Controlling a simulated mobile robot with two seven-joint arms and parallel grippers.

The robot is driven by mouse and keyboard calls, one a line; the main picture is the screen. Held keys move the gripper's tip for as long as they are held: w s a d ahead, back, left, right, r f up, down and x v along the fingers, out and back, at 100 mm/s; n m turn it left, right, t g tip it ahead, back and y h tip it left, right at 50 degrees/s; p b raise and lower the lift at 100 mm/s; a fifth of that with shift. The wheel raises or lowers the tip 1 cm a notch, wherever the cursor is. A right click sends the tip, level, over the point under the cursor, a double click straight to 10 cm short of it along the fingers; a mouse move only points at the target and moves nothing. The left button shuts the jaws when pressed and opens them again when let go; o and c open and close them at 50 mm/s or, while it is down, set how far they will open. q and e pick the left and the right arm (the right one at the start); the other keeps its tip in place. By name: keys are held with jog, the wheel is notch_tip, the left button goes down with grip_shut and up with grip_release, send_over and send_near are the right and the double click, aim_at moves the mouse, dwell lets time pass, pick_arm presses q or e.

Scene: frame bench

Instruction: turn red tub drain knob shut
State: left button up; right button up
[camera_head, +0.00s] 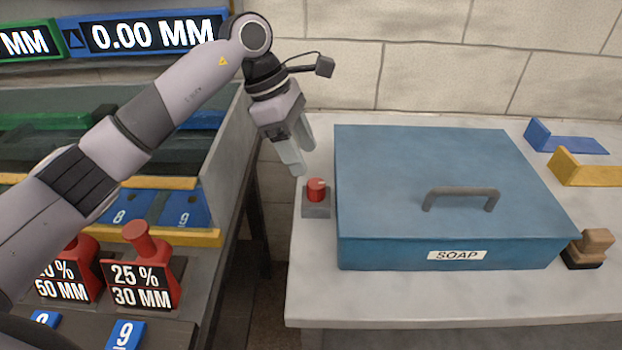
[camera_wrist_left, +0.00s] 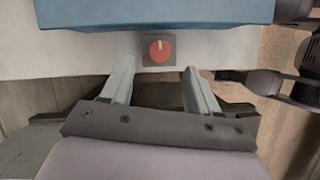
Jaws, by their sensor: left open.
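The red knob (camera_head: 317,189) sits on a small grey base (camera_head: 316,210) at the left edge of the bench, beside the blue tub (camera_head: 400,250) labelled SOAP. My left gripper (camera_head: 297,160) is open and empty, above and slightly behind the knob, with its fingers pointing down. In the left wrist view the knob (camera_wrist_left: 160,50) shows a pale mark near its top, and it lies ahead of the gap between the open fingers (camera_wrist_left: 158,85). The fingers do not touch it. My right gripper is not in view.
The tub has a closed lid with a grey handle (camera_head: 461,194). A wooden-handled stamp (camera_head: 588,248) and blue (camera_head: 565,140) and yellow (camera_head: 590,172) brackets are at the right.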

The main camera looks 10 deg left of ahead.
aim_at(317, 183)
pick_arm(q)
jog(key=x, duration=0.6)
jog(key=shift+d+f, duration=0.25)
jog(key=c, duration=1)
